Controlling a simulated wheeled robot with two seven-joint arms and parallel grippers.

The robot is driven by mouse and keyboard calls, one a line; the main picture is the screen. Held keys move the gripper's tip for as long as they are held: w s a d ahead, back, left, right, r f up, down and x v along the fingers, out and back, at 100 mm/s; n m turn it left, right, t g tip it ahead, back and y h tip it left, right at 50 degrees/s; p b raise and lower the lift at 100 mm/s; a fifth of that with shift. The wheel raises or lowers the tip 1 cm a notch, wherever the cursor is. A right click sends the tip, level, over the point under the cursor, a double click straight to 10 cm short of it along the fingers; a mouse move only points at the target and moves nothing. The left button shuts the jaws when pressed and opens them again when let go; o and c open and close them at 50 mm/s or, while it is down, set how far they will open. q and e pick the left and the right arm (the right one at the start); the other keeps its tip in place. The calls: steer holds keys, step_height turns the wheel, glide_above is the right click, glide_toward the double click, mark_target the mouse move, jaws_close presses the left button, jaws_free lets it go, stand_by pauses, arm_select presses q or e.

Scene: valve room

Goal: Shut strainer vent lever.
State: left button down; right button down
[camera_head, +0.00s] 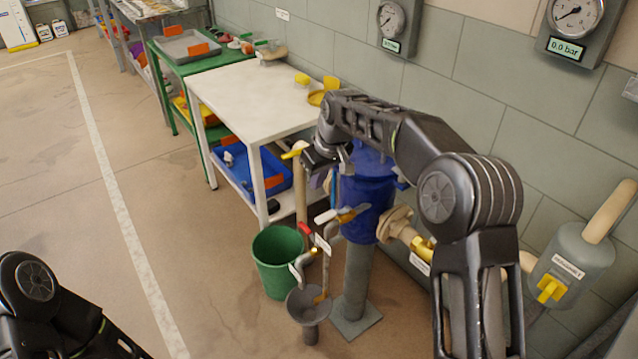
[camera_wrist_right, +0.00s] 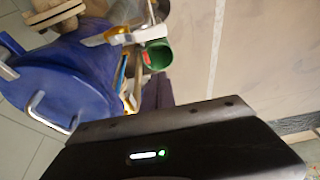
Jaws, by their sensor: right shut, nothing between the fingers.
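The blue strainer (camera_head: 368,192) stands on a grey pedestal, partly hidden by my right arm; in the wrist view its blue body and lid (camera_wrist_right: 65,85) with metal handles fill the left. Several small levers show around it: a yellow lever (camera_head: 294,151) at upper left, a pale lever (camera_head: 326,217) on the front, and a red lever (camera_head: 306,229) lower down. I cannot tell which is the vent lever. My right gripper (camera_head: 340,165) is shut and empty, just above the strainer's top left. My left gripper is out of view.
A green bucket (camera_head: 278,262) and a grey funnel (camera_head: 309,305) stand on the floor by the strainer. A white table (camera_head: 250,92) is behind. Left floor is clear.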

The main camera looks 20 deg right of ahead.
mark_target(334, 214)
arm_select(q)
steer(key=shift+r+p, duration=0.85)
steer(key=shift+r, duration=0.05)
arm_select(e)
step_height(334, 214, down, 8)
steer(key=s, duration=0.1)
steer(key=shift+d, duration=0.25)
